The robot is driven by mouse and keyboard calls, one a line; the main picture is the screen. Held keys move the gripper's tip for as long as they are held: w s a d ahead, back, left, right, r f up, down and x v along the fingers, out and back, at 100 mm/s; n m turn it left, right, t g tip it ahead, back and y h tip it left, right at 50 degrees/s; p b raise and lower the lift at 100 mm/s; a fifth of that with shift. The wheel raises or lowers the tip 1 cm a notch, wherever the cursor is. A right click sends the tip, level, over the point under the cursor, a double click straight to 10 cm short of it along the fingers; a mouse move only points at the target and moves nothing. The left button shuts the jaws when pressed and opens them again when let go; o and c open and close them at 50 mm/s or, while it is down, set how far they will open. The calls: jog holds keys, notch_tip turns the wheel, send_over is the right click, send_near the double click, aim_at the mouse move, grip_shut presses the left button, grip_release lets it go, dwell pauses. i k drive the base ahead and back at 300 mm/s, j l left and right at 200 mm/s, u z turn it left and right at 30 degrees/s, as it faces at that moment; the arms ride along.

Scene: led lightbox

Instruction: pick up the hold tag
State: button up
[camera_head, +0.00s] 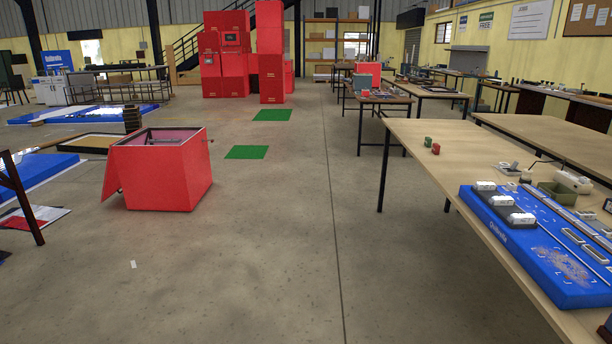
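A small pale rectangular piece (133,264) lies flat on the concrete floor at the lower left. It may be the hold tag, but it is too small to read any marking. No other thing in view can be told clearly as the hold tag. My gripper is not in view.
An open red box (165,170) stands on the floor at the left. Stacked red boxes (270,50) stand far back. The central floor is clear.

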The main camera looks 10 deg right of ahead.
aim_at(435, 150)
jog(key=i+z, duration=0.4)
jog(key=i, duration=1)
jog(key=i+z, duration=0.25)
jog(key=i, duration=0.15)
jog(key=i+j+z, duration=0.1)
jog(key=i+z, duration=0.15)
jog(key=i, duration=0.2)
jog(key=i+j+z, duration=0.2)
jog(key=i, duration=0.2)
jog(key=i+z, duration=0.25)
jog(key=i+j+z, duration=0.25)
jog(key=i+l, duration=0.05)
